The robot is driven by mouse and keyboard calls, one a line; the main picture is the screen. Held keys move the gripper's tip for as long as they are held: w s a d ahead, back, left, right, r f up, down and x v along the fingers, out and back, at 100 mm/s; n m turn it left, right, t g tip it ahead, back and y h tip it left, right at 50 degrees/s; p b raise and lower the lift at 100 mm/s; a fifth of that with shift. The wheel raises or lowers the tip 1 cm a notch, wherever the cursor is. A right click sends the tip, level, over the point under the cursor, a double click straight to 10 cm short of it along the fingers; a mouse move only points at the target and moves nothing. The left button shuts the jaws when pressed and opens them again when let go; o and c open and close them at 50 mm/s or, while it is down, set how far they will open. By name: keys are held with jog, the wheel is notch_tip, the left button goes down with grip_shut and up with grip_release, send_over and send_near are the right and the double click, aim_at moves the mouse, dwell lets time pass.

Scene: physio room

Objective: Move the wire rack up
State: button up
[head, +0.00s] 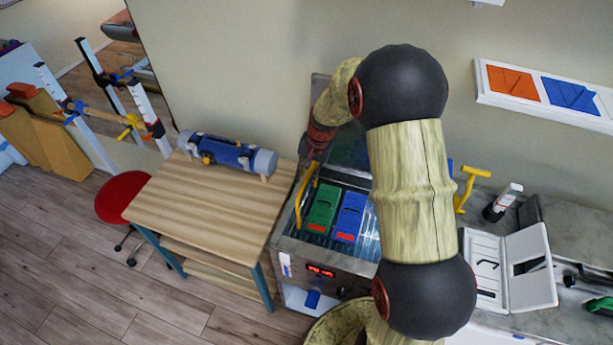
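The wire rack (299,208) shows a yellow bar handle at the left end of the steel tank (345,262). Another yellow handle (470,182) stands to the right, beyond my arm; I cannot tell if it belongs to the same rack. A green pack (321,209) and a blue pack (348,216) lie side by side in the tank. My gripper (311,160) is at the top of the left yellow handle, seen small and dark from behind. Its fingers are unclear, so I cannot tell whether it grips the handle. My arm hides the tank's right part.
A wooden table (200,205) with a blue-grey cylindrical device (228,154) stands left of the tank. A red stool (119,196) is beside it. A bottle (502,202) and an open white case (508,267) are on the right counter. A wall shelf (545,95) is above.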

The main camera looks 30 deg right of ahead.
jog(key=shift+f, duration=0.2)
jog(key=shift+r, duration=0.1)
notch_tip(320, 180, up, 12)
jog(key=s+d, duration=0.1)
jog(key=shift+s+d+f, duration=0.2)
jog(key=shift+s+d, duration=0.05)
jog(key=shift+d, duration=0.1)
dwell(0.4)
jog(key=s+a+r+n+t+b, duration=0.2)
jog(key=s+a+n+b, duration=0.2)
jog(key=s, duration=0.9)
jog(key=s+a+r+n+t+h+b, duration=0.1)
jog(key=s+a+n+b, duration=0.4)
jog(key=s, duration=0.8)
jog(key=a+r+t+b, duration=0.1)
jog(key=a+r, duration=0.1)
jog(key=a, duration=0.1)
jog(key=shift+s+a+h, duration=0.25)
jog(key=shift+s+h, duration=0.05)
jog(key=shift+s, duration=0.05)
